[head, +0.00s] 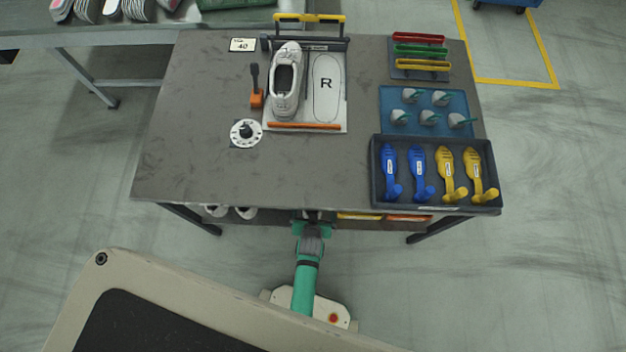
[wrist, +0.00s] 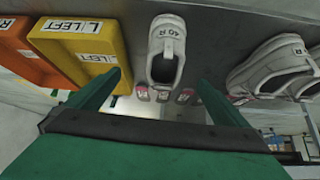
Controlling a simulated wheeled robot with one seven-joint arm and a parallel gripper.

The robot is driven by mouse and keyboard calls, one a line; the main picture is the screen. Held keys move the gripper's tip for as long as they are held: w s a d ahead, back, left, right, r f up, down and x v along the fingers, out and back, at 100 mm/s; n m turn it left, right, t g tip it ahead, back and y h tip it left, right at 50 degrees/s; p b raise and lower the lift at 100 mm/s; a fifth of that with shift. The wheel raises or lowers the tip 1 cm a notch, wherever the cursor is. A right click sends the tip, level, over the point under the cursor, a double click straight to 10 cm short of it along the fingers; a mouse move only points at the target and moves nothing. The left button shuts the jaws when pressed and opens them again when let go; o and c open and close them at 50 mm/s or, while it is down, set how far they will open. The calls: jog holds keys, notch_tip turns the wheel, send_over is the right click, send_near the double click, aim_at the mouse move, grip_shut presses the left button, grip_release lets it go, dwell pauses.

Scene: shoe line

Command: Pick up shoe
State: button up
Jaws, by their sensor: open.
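A white shoe marked "40 R" (wrist: 166,45) stands ahead of my gripper (wrist: 160,80) in the wrist view. It lies between the lines of the two green fingers, which are open and empty, with no visible contact. In the head view my gripper (head: 312,220) is at the table's front edge, partly hidden under the tabletop. Another white shoe (head: 286,82) lies on the left half of the fixture plate (head: 338,62) on the table. The plate's right half shows a bare outline marked "R".
In the wrist view, yellow (wrist: 85,45) and orange (wrist: 28,55) bins stand left of the shoe; more white shoes (wrist: 270,72) stand right. The tabletop (head: 200,170) overhangs the shelf. A dark tray (head: 438,207) of blue and yellow shoe forms sits at its front right.

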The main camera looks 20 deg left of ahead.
jog(key=w+a+f+g, duration=0.1)
jog(key=w+f, duration=0.1)
jog(key=w, duration=0.1)
jog(key=w+a+f+n+g, duration=0.1)
jog(key=w, duration=0.2)
jog(key=w+a+f+g, duration=0.1)
jog(key=w+a+f, duration=0.1)
jog(key=w, duration=0.2)
jog(key=shift+f, duration=0.3)
jog(key=shift+d+x, duration=0.2)
jog(key=shift+x, duration=1.6)
jog(key=shift+d+x, duration=0.15)
jog(key=shift+x, duration=1.7)
jog(key=shift+f, duration=0.1)
jog(key=c, duration=1.2)
jog(key=shift+c, duration=1.1)
